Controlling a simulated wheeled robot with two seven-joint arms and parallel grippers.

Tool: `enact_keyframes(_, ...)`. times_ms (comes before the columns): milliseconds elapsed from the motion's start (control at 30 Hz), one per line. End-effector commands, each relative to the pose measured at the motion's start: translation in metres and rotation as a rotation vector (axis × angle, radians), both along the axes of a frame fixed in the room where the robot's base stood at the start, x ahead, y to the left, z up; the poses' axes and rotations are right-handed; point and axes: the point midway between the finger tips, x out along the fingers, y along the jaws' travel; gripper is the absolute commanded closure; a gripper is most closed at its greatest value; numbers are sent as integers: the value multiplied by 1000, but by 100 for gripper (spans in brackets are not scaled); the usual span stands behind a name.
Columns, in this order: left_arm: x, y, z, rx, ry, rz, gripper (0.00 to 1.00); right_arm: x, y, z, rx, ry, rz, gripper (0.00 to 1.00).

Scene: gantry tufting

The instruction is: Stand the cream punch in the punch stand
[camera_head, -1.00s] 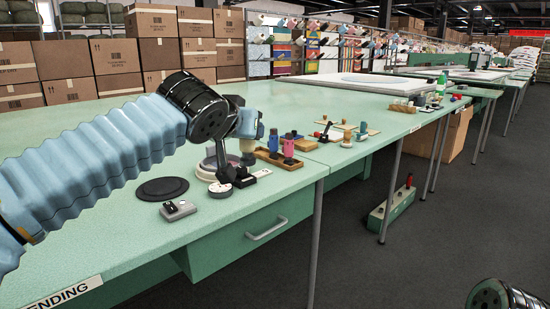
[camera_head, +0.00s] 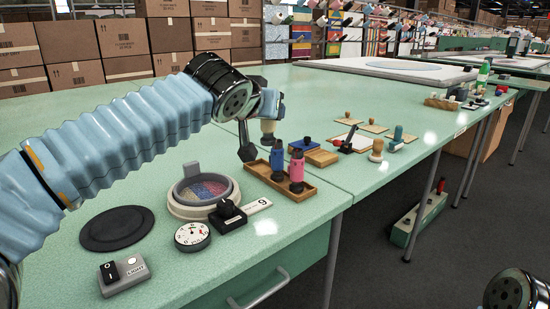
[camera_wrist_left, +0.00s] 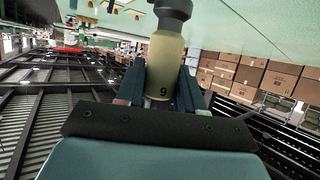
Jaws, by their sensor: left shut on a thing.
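My left gripper (camera_head: 270,104) is shut on the cream punch (camera_head: 267,127), which is about upright with its dark end down. The wooden punch stand (camera_head: 259,172) holds a blue punch (camera_head: 277,158) and a pink punch (camera_head: 296,168) standing upright. The cream punch is in the air, beyond the stand's left end in the picture. My right gripper is out of view; only part of my right arm shows.
Left of the stand are a round dish with coloured contents (camera_head: 176,207), a dial (camera_head: 192,236), a black-knobbed device (camera_head: 229,215), a black disc (camera_head: 116,228) and a switch box (camera_head: 124,274). Stamps and pads (camera_head: 352,143) lie to the right.

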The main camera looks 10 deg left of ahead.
Motion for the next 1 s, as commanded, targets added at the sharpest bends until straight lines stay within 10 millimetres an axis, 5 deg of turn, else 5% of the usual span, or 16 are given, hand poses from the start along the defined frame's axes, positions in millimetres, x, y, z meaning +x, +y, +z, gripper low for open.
enact_keyframes(300, 78, 34, -38, 0, 4, 4, 97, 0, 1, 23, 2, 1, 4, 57)
enact_keyframes(433, 97, 42, -67, 1, 4, 2, 97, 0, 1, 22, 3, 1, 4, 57)
enact_keyframes(767, 119, 51, -100, 1, 3, 1, 97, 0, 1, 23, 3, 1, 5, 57)
enact_keyframes(1000, 118, 50, -125, 1, 0, 0, 97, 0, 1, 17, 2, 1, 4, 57)
